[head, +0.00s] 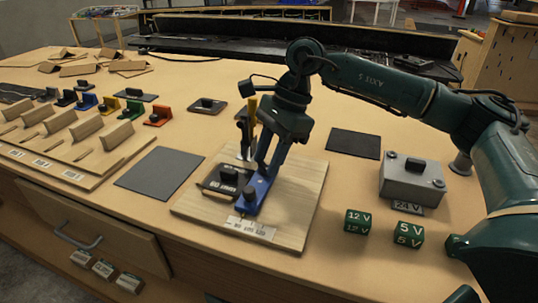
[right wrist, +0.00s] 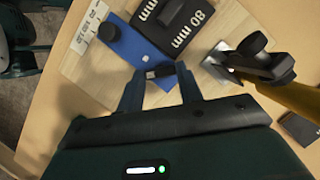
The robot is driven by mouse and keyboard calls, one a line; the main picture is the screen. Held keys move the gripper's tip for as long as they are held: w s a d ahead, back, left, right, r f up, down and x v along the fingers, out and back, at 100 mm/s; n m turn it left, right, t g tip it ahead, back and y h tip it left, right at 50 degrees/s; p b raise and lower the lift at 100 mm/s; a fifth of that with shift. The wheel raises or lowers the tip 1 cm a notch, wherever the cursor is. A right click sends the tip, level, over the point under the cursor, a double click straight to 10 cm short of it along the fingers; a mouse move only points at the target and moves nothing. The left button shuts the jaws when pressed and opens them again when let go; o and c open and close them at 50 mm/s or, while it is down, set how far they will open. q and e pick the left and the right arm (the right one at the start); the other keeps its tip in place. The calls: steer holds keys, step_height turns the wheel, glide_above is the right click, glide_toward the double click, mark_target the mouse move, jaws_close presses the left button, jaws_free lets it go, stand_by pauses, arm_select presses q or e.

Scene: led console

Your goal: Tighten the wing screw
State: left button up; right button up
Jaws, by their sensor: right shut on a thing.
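The wing screw (right wrist: 160,72) is a small dark piece at the edge of a blue slide (right wrist: 145,45). My right gripper (right wrist: 160,82) has its fingers on both sides of the screw and is shut on it. In the head view my right gripper (head: 266,172) reaches down to the blue slide (head: 261,187), and its fingers hide the screw. The slide carries a round black knob (head: 249,195) and lies beside a black block marked 80 mm (right wrist: 185,20). Both are on a wooden board (head: 295,215). My left gripper is not in view.
A clamp with a yellow handle (right wrist: 290,97) stands close to my right gripper. A grey box (head: 411,181) and green cubes marked 12 V (head: 358,222) and 5 V (head: 408,234) are at the right. Dark mats (head: 159,173) lie on both sides of the board.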

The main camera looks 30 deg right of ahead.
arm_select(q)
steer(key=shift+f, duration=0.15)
arm_select(e)
steer(key=m+t+b, duration=0.1)
steer(key=m+b, duration=0.1)
steer(key=m, duration=0.1)
steer(key=shift+s+f, duration=0.1)
steer(key=shift+f, duration=0.05)
steer(key=shift+m+t+b, duration=0.5)
steer(key=shift+m+b, duration=0.1)
steer(key=shift+m, duration=0.3)
steer(key=m+t+b, duration=0.1)
steer(key=m, duration=0.2)
steer(key=shift+s+a+h, duration=0.1)
steer(key=shift+s+h, duration=0.05)
steer(key=shift+h, duration=0.25)
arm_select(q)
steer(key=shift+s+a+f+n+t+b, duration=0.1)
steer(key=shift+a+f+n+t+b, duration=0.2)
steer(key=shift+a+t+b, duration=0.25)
arm_select(e)
steer(key=shift+r+m+t, duration=0.2)
steer(key=shift+m+t, duration=0.1)
steer(key=shift+m, duration=0.7)
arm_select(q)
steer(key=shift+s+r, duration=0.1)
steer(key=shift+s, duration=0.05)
arm_select(e)
steer(key=shift+h, duration=0.3)
steer(key=shift+r, duration=0.1)
